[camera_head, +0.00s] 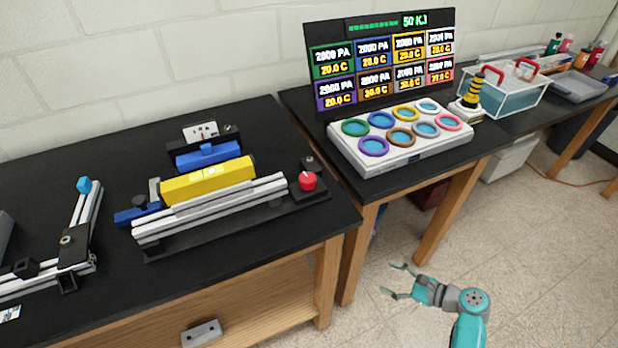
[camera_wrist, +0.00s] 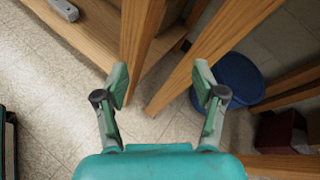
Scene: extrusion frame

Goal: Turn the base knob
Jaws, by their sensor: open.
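An extrusion frame of silver bars (camera_head: 84,225) lies on the black bench top at the left edge of the head view, partly cut off. It carries a blue cap (camera_head: 84,185) at its upper end, a black plate (camera_head: 73,248) with a small round fitting, and a black knob-like part (camera_head: 25,268) on its lower bar. I cannot tell for sure which of these is the base knob. My gripper (camera_head: 390,279) is open and empty, over the floor in front of the benches, well right of the frame. The wrist view shows its two spread fingers (camera_wrist: 160,82) with nothing between them.
A rail device with a yellow block (camera_head: 208,181) and red knob (camera_head: 308,181) stands on the near bench. A tray of coloured rings (camera_head: 400,137) and a display panel (camera_head: 382,60) stand on the right bench. Wooden legs (camera_wrist: 190,65) and a blue bin (camera_wrist: 235,78) are near my gripper.

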